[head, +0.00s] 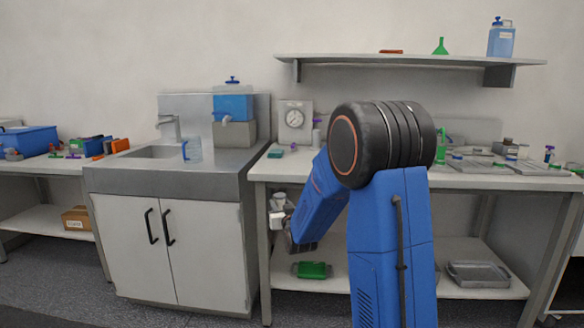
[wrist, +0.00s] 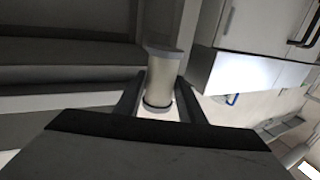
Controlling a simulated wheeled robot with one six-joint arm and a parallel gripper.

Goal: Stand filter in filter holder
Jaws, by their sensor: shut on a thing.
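My gripper (wrist: 163,80) is shut on a pale, cylindrical filter (wrist: 162,68), with one finger on each side of it. The filter has a grey cap at one end and a dark ring near the other. In the head view, the filter (head: 279,201) shows as a small whitish shape at my gripper (head: 278,216), in front of the workbench and below its top. My arm hides part of the bench. I cannot clearly make out the filter holder in either view.
The workbench (head: 340,180) carries a gauge box (head: 295,119), a teal block (head: 276,153) and trays at right. A sink cabinet (head: 170,245) stands left of it. A green item (head: 313,270) and a metal tray (head: 479,274) lie on the lower shelf. A wall shelf (head: 400,60) hangs above.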

